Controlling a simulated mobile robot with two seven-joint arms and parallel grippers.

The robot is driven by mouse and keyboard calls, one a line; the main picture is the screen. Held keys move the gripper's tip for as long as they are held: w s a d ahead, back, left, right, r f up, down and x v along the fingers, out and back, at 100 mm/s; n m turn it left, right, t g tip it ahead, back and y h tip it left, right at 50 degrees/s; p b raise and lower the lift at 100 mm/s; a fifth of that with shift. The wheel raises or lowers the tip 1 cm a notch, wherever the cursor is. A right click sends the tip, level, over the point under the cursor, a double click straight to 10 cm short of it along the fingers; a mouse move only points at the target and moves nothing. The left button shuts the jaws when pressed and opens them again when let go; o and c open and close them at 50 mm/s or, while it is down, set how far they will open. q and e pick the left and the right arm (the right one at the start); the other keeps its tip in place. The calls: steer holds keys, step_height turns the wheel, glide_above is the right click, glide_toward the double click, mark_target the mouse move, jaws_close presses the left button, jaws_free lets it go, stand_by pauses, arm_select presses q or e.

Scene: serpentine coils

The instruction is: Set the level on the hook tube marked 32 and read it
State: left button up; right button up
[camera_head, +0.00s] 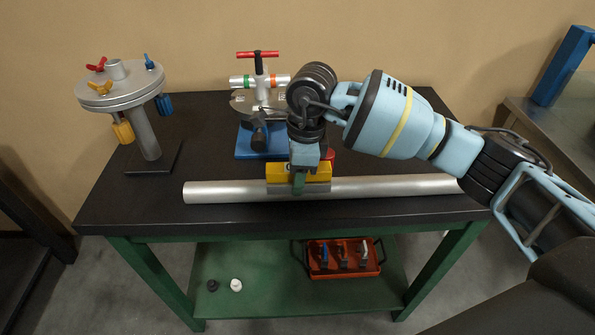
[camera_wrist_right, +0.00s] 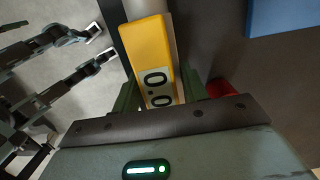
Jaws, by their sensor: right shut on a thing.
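A yellow level (camera_head: 319,170) rests along the top of a straight silver tube (camera_head: 400,186) lying near the table's front edge. My right gripper (camera_head: 299,184) is shut on the level from above, one green finger on its front side. In the right wrist view the level (camera_wrist_right: 146,45) lies between the green fingers (camera_wrist_right: 160,98). Its white display (camera_wrist_right: 158,87) reads 0.0. No 32 mark is legible on the tube. What appears to be my left gripper (camera_wrist_right: 98,43) is at the left of the wrist view, fingers apart and empty, off the table's edge.
Behind the gripper, a silver fixture with a red handle (camera_head: 257,54) stands on a blue base (camera_head: 245,142). A grey flanged stand (camera_head: 146,133) with coloured clamps is at the left. A red tray (camera_head: 318,272) is on the lower shelf. The table's right back is clear.

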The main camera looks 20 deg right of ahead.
steer(key=o, duration=1.1)
steer(key=shift+o, duration=0.2)
steer(key=shift+r, duration=0.3)
steer(key=r, duration=0.6)
steer(key=shift+s+d, duration=0.1)
steer(key=shift+d, duration=0.25)
steer(key=shift+d+r, duration=0.1)
steer(key=shift+r, duration=0.5)
